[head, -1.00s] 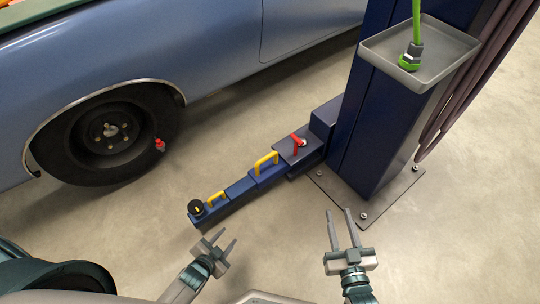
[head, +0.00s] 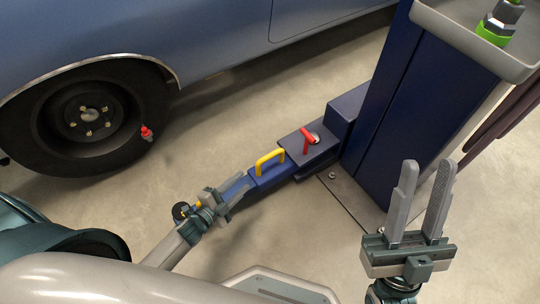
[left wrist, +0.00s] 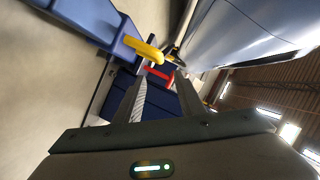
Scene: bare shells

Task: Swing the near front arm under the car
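The blue lift arm (head: 263,181) runs from the blue post (head: 410,110) toward the lower left, on open floor beside the car (head: 200,35). It carries a large yellow handle (head: 270,162) and a red lever (head: 308,139); both also show in the left wrist view, the handle (left wrist: 145,48) and the lever (left wrist: 158,74). The round black pad (head: 181,211) at its tip is partly hidden. My left gripper (head: 243,190) is open over the arm's outer section, hiding most of the small yellow handle; contact is unclear. My right gripper (head: 424,170) is open and empty before the post.
The car's front wheel (head: 90,117) stands left of the arm, with a small red item (head: 146,133) at the tyre's edge. A grey tray (head: 455,38) on the post holds a green-and-metal fitting (head: 498,22). Floor between arm and car is clear.

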